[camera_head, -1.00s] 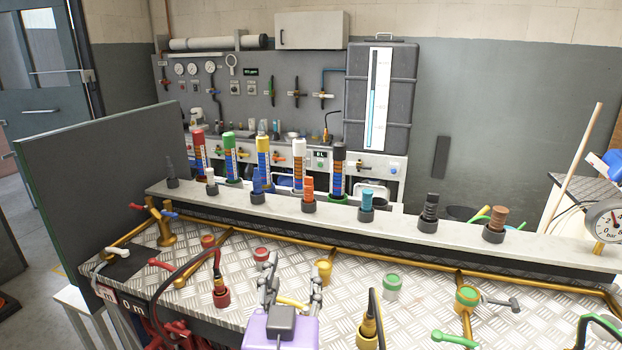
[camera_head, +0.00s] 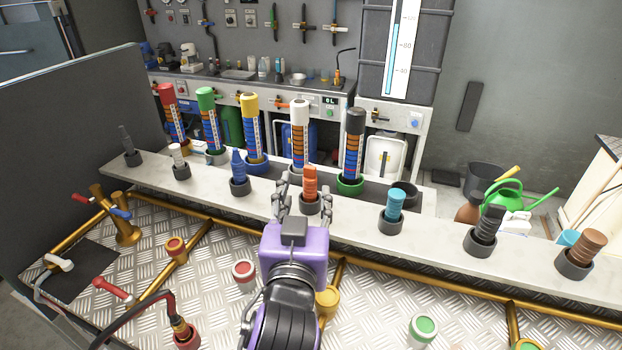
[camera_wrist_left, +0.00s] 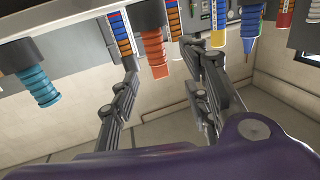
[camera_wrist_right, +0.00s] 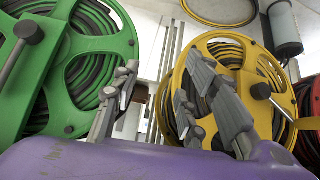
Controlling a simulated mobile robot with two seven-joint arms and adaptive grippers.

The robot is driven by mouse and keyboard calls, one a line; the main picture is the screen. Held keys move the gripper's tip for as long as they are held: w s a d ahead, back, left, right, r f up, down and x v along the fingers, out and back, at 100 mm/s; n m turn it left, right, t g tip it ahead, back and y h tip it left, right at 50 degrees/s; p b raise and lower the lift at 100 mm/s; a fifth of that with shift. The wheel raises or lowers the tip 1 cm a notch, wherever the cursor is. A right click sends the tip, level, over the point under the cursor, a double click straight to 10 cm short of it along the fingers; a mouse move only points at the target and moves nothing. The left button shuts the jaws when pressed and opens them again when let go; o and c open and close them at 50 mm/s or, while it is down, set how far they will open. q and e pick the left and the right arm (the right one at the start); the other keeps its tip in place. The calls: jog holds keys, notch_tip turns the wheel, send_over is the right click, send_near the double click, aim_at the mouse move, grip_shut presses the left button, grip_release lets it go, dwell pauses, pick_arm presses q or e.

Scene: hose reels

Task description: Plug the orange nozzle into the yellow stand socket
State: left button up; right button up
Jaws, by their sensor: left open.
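The orange nozzle (camera_head: 310,182) stands upright in a dark holder on the long pale shelf. It also shows in the left wrist view (camera_wrist_left: 155,54), between the two fingers. My left gripper (camera_head: 302,192) is open, its fingers on either side of the nozzle; I cannot tell whether they touch it. A yellow socket (camera_head: 327,299) stands on the metal tabletop just right of my left forearm, partly hidden by it. My right gripper (camera_wrist_right: 158,88) shows only in its own wrist view, with its fingers apart and nothing between them.
The blue nozzle (camera_head: 239,170) and the teal nozzle (camera_head: 395,204) stand in holders on either side along the shelf (camera_head: 340,219). Tall coloured tubes stand behind. Red (camera_head: 244,270) and green (camera_head: 424,328) sockets are on the table. A yellow hose reel (camera_wrist_right: 225,85) shows in the right wrist view.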

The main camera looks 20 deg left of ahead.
aim_at(309, 184)
pick_arm(q)
jog(key=x, duration=0.4)
jog(key=p+x, duration=0.1)
jog(key=x, duration=0.1)
jog(key=shift+w+d+f, duration=0.1)
jog(key=shift+w+f, duration=0.05)
jog(key=shift+f, duration=0.15)
grip_shut()
